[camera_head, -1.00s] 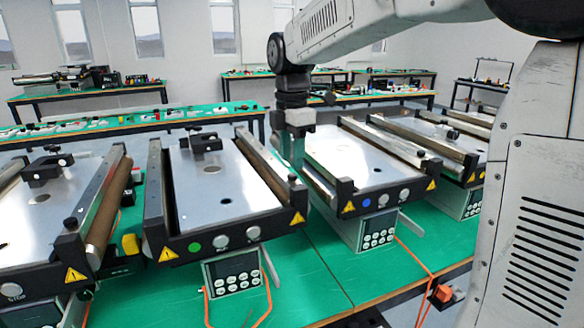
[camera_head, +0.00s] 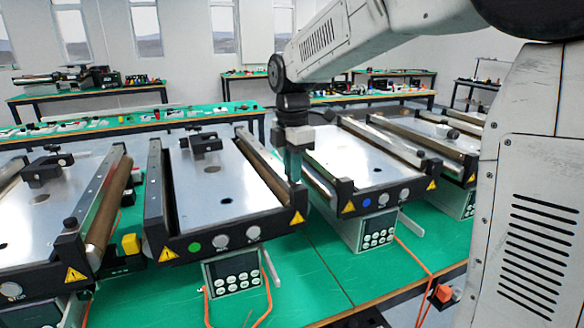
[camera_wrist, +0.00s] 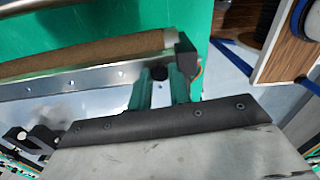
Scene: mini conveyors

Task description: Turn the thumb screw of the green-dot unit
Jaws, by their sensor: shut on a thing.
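The green-dot unit (camera_head: 222,185) is a small conveyor with a metal plate, black frame and a green dot (camera_head: 194,247) on its front. My gripper (camera_head: 295,180) points down at the unit's right front corner, beside the warning triangle. In the head view the fingers hide the screw. A brown roller (camera_wrist: 90,52) and a metal rail run beside the fingers in the wrist view.
The blue-dot unit (camera_head: 350,160) stands close on the right, and another conveyor (camera_head: 45,215) on the left. A control box (camera_head: 235,272) with orange cables hangs at the front. The green table (camera_head: 310,270) is clear in front between the units.

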